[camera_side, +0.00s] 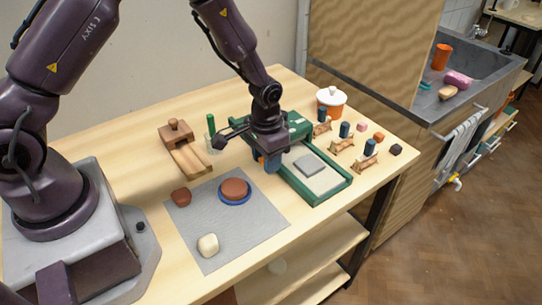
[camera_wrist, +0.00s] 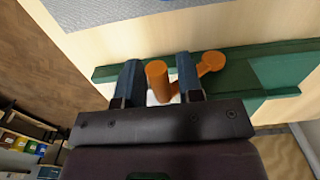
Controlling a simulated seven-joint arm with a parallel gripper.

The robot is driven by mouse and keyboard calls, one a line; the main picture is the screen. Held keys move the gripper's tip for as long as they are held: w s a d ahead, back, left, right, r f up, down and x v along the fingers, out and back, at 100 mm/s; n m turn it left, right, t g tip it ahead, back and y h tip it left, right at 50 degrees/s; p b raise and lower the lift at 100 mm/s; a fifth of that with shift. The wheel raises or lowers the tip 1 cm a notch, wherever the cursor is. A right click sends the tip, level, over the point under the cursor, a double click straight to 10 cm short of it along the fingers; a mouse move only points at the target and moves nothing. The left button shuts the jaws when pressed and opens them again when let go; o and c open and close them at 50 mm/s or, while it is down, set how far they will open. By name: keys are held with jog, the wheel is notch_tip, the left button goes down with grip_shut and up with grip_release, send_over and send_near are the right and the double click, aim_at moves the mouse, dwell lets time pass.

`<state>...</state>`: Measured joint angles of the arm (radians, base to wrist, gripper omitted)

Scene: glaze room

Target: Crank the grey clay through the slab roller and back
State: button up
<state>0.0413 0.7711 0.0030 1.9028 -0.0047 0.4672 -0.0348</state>
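The slab roller is a green frame (camera_side: 332,191) with a pale bed, near the right part of the table. The grey clay (camera_side: 309,165) lies flat on its bed, on the side toward the camera from the rollers. My gripper (camera_side: 270,164) is lowered at the roller's left side and partly hides the rollers. In the wrist view the orange crank (camera_wrist: 211,62) has its upright handle (camera_wrist: 157,78) between my two dark blue fingers (camera_wrist: 159,80). The fingers are apart, with a narrow gap beside the handle; I see no firm grip. The clay is out of the wrist view.
A grey mat (camera_side: 220,256) holds a blue disc with brown clay (camera_side: 234,188), a brown lump (camera_side: 181,196) and a cream lump (camera_side: 208,244). A wooden tool (camera_side: 187,155) lies left. An orange lidded pot (camera_side: 331,100) and blue pieces on wooden stands (camera_side: 367,159) stand right.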

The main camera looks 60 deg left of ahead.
jog(key=shift+a+r, duration=0.5)
jog(key=shift+a, duration=0.25)
jog(key=shift+a+r, duration=0.45)
jog(key=shift+a, duration=0.3)
jog(key=shift+a+r, duration=0.25)
jog(key=shift+a, duration=0.4)
jog(key=shift+a+r, duration=0.25)
jog(key=shift+a, duration=0.5)
jog(key=a, duration=0.2)
jog(key=shift+a, duration=0.4)
